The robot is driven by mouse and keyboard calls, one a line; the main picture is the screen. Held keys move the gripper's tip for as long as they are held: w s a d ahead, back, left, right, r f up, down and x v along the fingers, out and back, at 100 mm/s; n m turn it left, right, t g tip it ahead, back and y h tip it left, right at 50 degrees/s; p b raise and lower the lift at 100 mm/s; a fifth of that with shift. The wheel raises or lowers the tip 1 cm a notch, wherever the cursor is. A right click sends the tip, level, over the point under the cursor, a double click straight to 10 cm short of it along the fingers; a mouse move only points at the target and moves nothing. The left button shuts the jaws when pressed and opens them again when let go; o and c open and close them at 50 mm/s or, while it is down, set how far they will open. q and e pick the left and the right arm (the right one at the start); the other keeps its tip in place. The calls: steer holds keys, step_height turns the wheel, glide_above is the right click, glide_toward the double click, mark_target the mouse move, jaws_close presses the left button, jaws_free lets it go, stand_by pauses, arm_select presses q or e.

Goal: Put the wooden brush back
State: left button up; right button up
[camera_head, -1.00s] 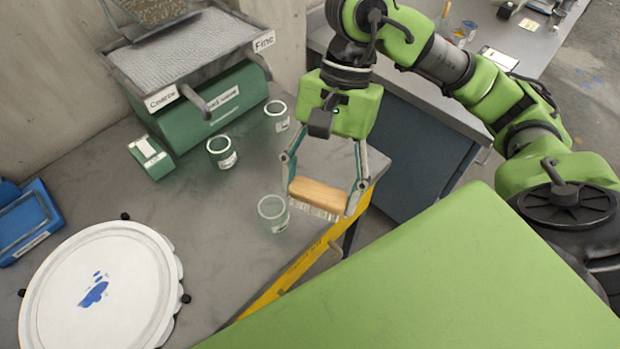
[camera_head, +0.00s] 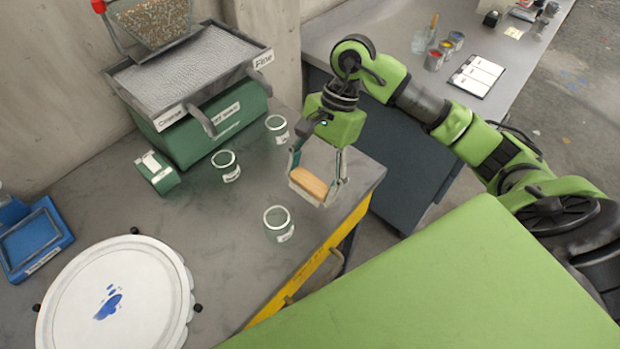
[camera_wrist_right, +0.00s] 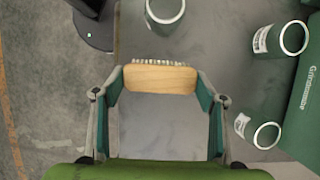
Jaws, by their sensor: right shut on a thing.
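The wooden brush (camera_head: 309,183) has a tan block and pale bristles. My right gripper (camera_head: 316,186) is shut on it, one finger at each end, and holds it near the right end of the grey workbench. In the right wrist view the brush (camera_wrist_right: 160,79) lies across between the fingertips, its bristles at the upper side. An open glass jar (camera_head: 279,224) stands just below left of the brush in the head view. My left gripper is not in view.
Two more jars (camera_head: 226,166) (camera_head: 277,129) and a green box (camera_head: 157,172) stand before the green sieve machine (camera_head: 205,120). A round white plate (camera_head: 112,300) and a blue tray (camera_head: 33,240) are at left. A second bench (camera_head: 385,35) holds cans.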

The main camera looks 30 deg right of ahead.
mark_target(306, 199)
steer(key=shift+w+d+f, duration=0.15)
steer(key=shift+w+f, duration=0.7)
steer(key=shift+f, duration=0.1)
step_height(306, 199, down, 3)
steer(key=shift+r+p, duration=0.1)
steer(key=shift+p, duration=1.15)
steer(key=shift+f, duration=0.2)
steer(key=shift+f, duration=0.15)
steer(key=shift+f+b, duration=0.1)
steer(key=shift+b, duration=0.3)
steer(key=o, duration=1.1)
steer(key=shift+c, duration=0.2)
